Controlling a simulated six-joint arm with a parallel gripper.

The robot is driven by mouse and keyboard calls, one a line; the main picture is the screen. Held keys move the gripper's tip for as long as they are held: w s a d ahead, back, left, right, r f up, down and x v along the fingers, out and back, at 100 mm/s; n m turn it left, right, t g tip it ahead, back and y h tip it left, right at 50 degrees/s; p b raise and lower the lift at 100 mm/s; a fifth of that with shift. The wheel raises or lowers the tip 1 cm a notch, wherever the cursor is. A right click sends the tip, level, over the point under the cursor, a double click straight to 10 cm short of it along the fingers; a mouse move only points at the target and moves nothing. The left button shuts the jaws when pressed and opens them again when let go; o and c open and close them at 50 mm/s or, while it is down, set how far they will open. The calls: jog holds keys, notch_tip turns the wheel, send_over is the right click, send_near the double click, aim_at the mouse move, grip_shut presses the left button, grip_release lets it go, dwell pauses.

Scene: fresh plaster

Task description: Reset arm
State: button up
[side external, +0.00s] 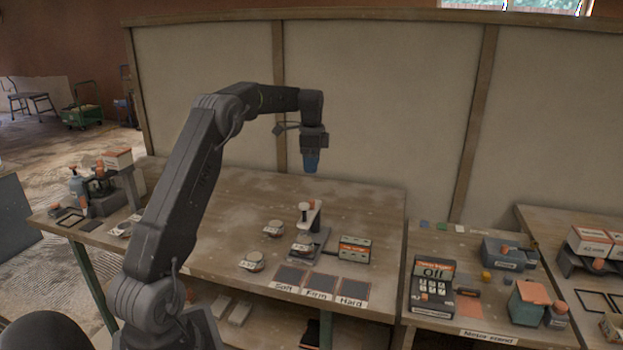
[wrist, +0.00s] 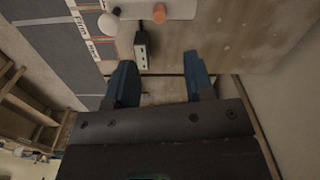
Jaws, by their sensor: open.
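My gripper (side external: 312,162) hangs from my raised arm above the back of the wooden workbench, with its blue fingers pointing down. In the wrist view my gripper (wrist: 160,85) shows two blue fingers spread apart with nothing between them. Below and to the front stands a small press-like device (side external: 309,232) with a white column, on a grey base. Its white and orange tops show at the upper edge of the wrist view. My gripper touches nothing.
Dark mats labelled Soft (side external: 289,275), Firm (side external: 322,284) and Hard (side external: 354,290) lie at the bench front. A grey box (side external: 354,249) and round samples (side external: 273,229) lie near the device. A panel wall (side external: 380,100) stands behind. A meter (side external: 432,285) reads Off at right.

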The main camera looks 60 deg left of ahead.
jog(key=shift+r, duration=0.55)
jog(key=s+d+r+n+t, duration=0.1)
jog(key=s+d+r, duration=0.15)
jog(key=d, duration=0.45)
jog(key=s+d+r+n, duration=0.1)
jog(key=d+r, duration=0.3)
jog(key=d, duration=0.2)
jog(key=s+d+r+n+t, duration=0.1)
jog(key=s+d+r, duration=0.15)
jog(key=d, duration=0.45)
jog(key=s+d+f+n+t, duration=0.1)
jog(key=s+d+f+n, duration=0.1)
jog(key=s+d, duration=0.6)
jog(key=s+d+f+n+t, duration=0.2)
jog(key=s+d+f, duration=0.1)
jog(key=s+d, duration=0.5)
jog(key=s, duration=0.3)
jog(key=shift+t, duration=0.3)
